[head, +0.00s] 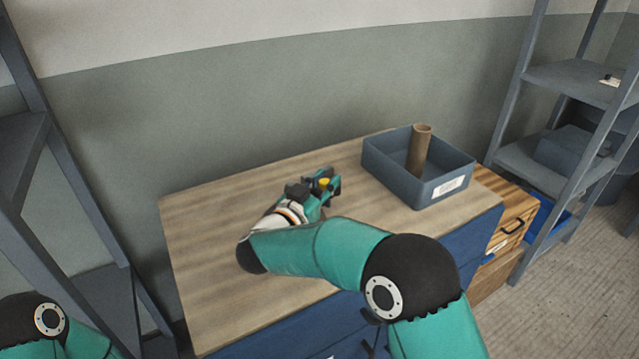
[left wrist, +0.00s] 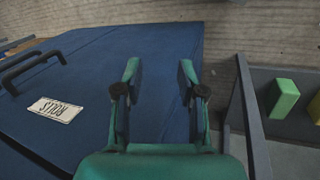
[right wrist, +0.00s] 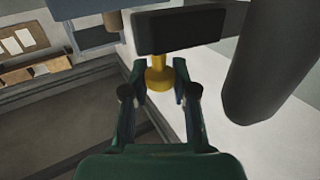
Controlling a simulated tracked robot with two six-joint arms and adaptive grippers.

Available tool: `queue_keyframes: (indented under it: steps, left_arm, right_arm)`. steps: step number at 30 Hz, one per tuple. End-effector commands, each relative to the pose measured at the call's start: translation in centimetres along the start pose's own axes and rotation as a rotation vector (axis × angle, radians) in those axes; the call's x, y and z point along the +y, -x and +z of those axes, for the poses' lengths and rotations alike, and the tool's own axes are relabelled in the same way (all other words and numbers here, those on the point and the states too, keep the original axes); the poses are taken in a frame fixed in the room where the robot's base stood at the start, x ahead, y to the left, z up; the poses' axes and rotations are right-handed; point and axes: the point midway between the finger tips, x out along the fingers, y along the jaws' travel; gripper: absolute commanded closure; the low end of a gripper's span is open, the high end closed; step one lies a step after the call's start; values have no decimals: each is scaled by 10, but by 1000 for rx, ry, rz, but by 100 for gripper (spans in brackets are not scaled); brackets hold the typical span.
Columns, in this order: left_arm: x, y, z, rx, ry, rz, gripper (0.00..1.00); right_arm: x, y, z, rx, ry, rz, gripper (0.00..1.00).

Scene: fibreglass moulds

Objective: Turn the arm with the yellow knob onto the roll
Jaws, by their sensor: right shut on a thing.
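My right gripper (head: 328,186) is over the wooden tabletop, with the yellow knob (head: 324,182) at its fingers. In the right wrist view the yellow knob (right wrist: 159,76) sits between the fingertips, attached to a dark bar (right wrist: 178,30); the gripper is shut on it. A large dark grey cylinder (right wrist: 265,70) stands close on the right of that view; I cannot tell whether it is the roll. My gripper and arm hide most of the device in the head view. My left gripper (left wrist: 159,72) is open and empty beside a blue cabinet front.
A blue-grey bin (head: 400,186) with an upright brown tube (head: 419,150) stands at the tabletop's (head: 215,220) back right. Metal shelving stands on both sides.

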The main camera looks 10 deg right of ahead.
Motion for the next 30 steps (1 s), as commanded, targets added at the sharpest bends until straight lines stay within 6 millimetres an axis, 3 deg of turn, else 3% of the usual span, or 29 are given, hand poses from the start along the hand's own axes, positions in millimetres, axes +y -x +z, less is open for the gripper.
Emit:
queue_keyframes:
  steps: [1, 2, 6, 17, 30]
  left_arm:
    - [0, 0, 0, 0, 0, 0, 60]
    - [0, 0, 0, 0, 0, 0, 60]
    - [0, 0, 0, 0, 0, 0, 60]
    - [0, 0, 0, 0, 0, 0, 60]
    - [0, 0, 0, 0, 0, 0, 60]
  right_arm:
    - [0, 1, 2, -3, 4, -1, 100]
    - [0, 1, 2, -4, 4, -1, 70]
    - [0, 0, 2, -3, 3, 0, 47]
    - [1, 2, 1, -2, 2, 0, 47]
    - [1, 63, 2, -2, 3, -3, 47]
